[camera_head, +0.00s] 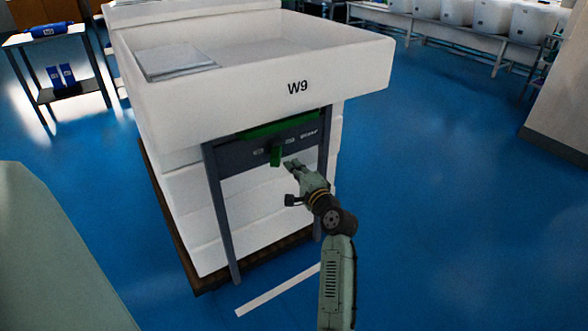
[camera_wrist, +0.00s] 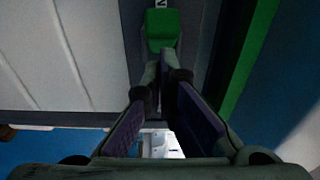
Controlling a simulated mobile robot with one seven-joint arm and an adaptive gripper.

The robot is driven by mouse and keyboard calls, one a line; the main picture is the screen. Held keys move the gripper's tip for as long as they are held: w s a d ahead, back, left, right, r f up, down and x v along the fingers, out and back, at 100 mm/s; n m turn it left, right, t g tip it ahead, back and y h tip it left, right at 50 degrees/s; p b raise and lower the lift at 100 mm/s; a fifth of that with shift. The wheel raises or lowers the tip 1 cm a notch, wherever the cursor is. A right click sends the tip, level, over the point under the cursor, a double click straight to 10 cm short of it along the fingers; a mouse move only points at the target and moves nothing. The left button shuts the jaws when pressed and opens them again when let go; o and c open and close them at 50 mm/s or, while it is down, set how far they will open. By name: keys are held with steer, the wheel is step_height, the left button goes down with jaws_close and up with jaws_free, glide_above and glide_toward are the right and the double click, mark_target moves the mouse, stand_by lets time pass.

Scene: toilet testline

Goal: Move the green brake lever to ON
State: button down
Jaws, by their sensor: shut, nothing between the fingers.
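The green brake lever (camera_head: 275,155) hangs down from the dark panel under the white W9 tub, between two small labels that are too small to read. In the wrist view the green lever block (camera_wrist: 161,28) is just ahead of the fingertips, with a part of a white letter beyond it. My gripper (camera_head: 289,162) is shut and empty, just right of the lever in the head view. Its fingertips (camera_wrist: 161,72) are close together in the wrist view. I cannot tell whether they touch the lever.
The white W9 tub (camera_head: 345,75) overhangs the dark panel (camera_head: 305,134), with a green strip (camera_head: 285,123) between them. Stacked white blocks stand behind the cart's legs. The blue floor (camera_head: 450,200) to the right is clear. A small table (camera_head: 55,95) stands far left.

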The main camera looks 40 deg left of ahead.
steer(key=s+d+b, duration=0.1)
steer(key=s+d, duration=0.4)
steer(key=s, duration=0.2)
steer(key=shift+s+d+t, duration=0.2)
steer(key=shift+d+t, duration=0.05)
steer(key=shift+t, duration=0.05)
